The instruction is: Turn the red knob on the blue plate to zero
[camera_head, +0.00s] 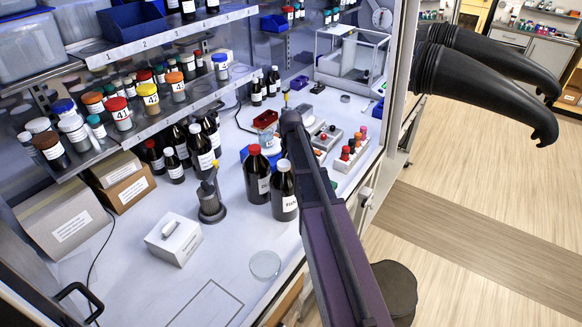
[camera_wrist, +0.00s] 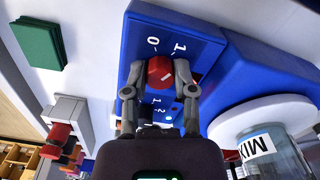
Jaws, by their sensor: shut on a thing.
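In the wrist view, the red knob (camera_wrist: 160,72) sits on the blue plate (camera_wrist: 185,28). White numbers are printed on the plate around it, with a 0 and a 1 on the far side and a 1 and a 2 on the near side. My gripper (camera_wrist: 160,76) is shut on the knob, one grey finger on each side. A small pale mark shows on the knob, but I cannot tell which number it points to. In the head view, my arm covers the knob and my fingertips.
A grey box (camera_wrist: 68,112) with a red part is at the left.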

